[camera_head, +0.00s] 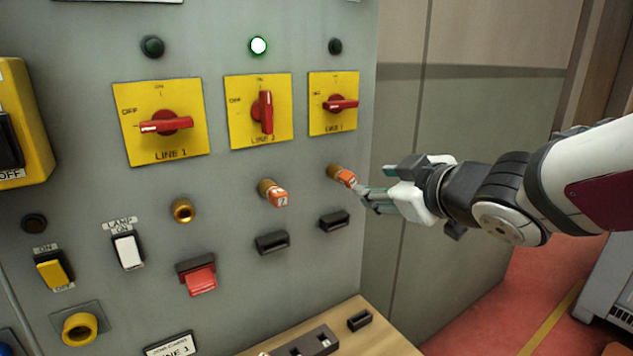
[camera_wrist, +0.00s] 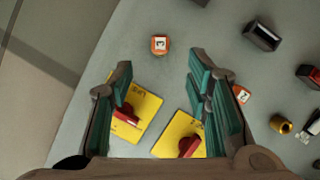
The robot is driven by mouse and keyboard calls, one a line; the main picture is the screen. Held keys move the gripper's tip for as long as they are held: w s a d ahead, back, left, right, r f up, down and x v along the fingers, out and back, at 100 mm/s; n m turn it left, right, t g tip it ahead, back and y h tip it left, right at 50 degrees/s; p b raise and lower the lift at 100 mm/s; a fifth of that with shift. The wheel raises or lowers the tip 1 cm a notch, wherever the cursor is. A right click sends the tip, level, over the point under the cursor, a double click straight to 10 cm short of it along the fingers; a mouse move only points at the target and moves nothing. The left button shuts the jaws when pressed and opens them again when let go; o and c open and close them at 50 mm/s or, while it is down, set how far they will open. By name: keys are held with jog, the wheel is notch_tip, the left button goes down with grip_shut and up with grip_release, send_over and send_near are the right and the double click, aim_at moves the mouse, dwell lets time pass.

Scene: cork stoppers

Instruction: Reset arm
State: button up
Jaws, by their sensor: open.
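My gripper (camera_head: 372,198) is open and empty, just right of the rightmost orange plug (camera_head: 343,176) on the grey panel (camera_head: 225,165). In the wrist view my gripper (camera_wrist: 160,68) has its teal-padded fingers spread wide. That plug (camera_wrist: 160,44) shows its numbered face beyond and between the fingertips, with a gap to each finger. In the head view the fingertips look close to it, but I cannot tell whether they touch. A second orange plug (camera_head: 275,193) sits in the panel to its left. It is partly hidden behind the right finger in the wrist view (camera_wrist: 241,94).
An empty brass socket (camera_head: 183,211) is left of the plugs. Yellow plates with red rotary switches (camera_head: 166,124) are above. Black holders (camera_head: 334,221) stick out below. A wooden ledge (camera_head: 370,335) is at the bottom. Free room lies right of the panel, over the red floor (camera_head: 515,285).

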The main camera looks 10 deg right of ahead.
jog(key=shift+s+d+r, duration=0.1)
jog(key=shift+s+r, duration=0.05)
jog(key=shift+s, duration=0.35)
jog(key=s+d+m+g+h, duration=0.1)
jog(key=s+d+m+h, duration=0.2)
jog(key=d+m+h, duration=0.1)
jog(key=s+a+f+m+g, duration=0.1)
jog(key=s+f+g, duration=0.1)
jog(key=s, duration=0.3)
jog(key=s+a+f+m+g, duration=0.2)
jog(key=s+g, duration=0.1)
jog(key=s, duration=0.3)
jog(key=s+a+f+m+g+y, duration=0.1)
jog(key=s+a+f+g, duration=0.1)
jog(key=s, duration=0.4)
jog(key=shift+m+g, duration=0.3)
jog(key=shift+d, duration=0.1)
